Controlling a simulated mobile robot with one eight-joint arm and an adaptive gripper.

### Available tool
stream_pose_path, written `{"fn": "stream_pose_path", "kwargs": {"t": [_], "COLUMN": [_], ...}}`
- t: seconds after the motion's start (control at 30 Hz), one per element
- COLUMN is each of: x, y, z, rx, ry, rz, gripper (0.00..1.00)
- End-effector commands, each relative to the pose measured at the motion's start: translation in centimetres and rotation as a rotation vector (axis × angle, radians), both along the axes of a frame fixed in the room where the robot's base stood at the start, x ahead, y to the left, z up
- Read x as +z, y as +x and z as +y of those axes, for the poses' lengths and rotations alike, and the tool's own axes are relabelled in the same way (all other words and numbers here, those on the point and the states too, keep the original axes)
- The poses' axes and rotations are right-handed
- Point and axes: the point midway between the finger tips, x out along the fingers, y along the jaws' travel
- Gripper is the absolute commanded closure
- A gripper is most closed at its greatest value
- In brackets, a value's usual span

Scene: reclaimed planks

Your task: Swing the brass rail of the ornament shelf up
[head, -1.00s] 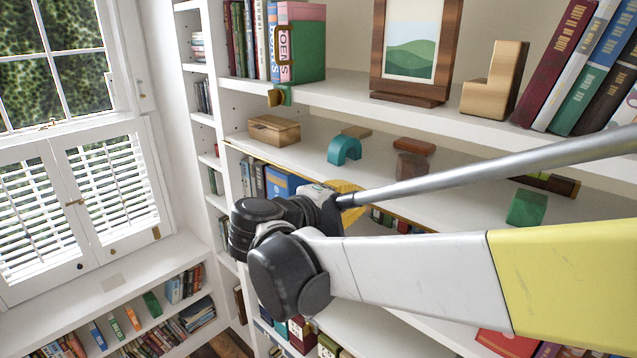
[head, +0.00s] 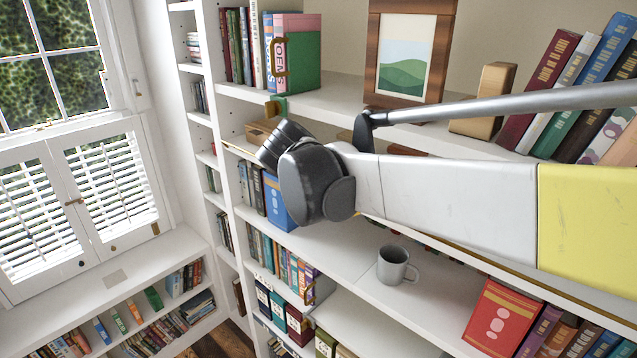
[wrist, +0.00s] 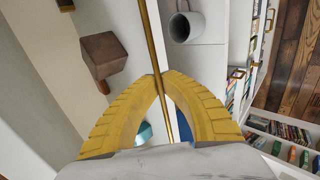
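The brass rail (wrist: 152,35) runs lengthwise through the wrist view along the front of the ornament shelf (wrist: 95,90). In the head view its left end (head: 238,149) and a stretch at lower right (head: 520,268) show; my arm hides the middle. My gripper (wrist: 161,76) has its two yellow fingers drawn together, tips closed on the rail, which passes between them. In the head view my wrist hides the fingers. A brown block (wrist: 103,54) and a partly hidden teal arch (wrist: 143,132) stand on the ornament shelf beside the gripper.
A brass catch with a green patch (head: 277,106) sits on the upper shelf's edge. A wooden box (head: 258,132) stands at the shelf's left end. A grey mug (head: 394,265) and books (head: 278,200) stand on the shelf below. A framed picture (head: 411,58) stands above.

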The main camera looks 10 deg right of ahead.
Motion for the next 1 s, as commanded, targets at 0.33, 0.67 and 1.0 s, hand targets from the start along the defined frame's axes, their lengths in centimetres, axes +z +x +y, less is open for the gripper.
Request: {"fn": "stream_pose_path", "kwargs": {"t": [0.33, 0.67, 1.0], "x": [0.1, 0.0, 2.8], "y": [0.1, 0.0, -1.6], "z": [0.0, 0.0, 2.3], "rx": [0.001, 0.000, 0.004], "ry": [0.000, 0.000, 0.000], "rz": [-0.001, 0.000, 0.001], "gripper": [1.00, 0.70, 0.70]}}
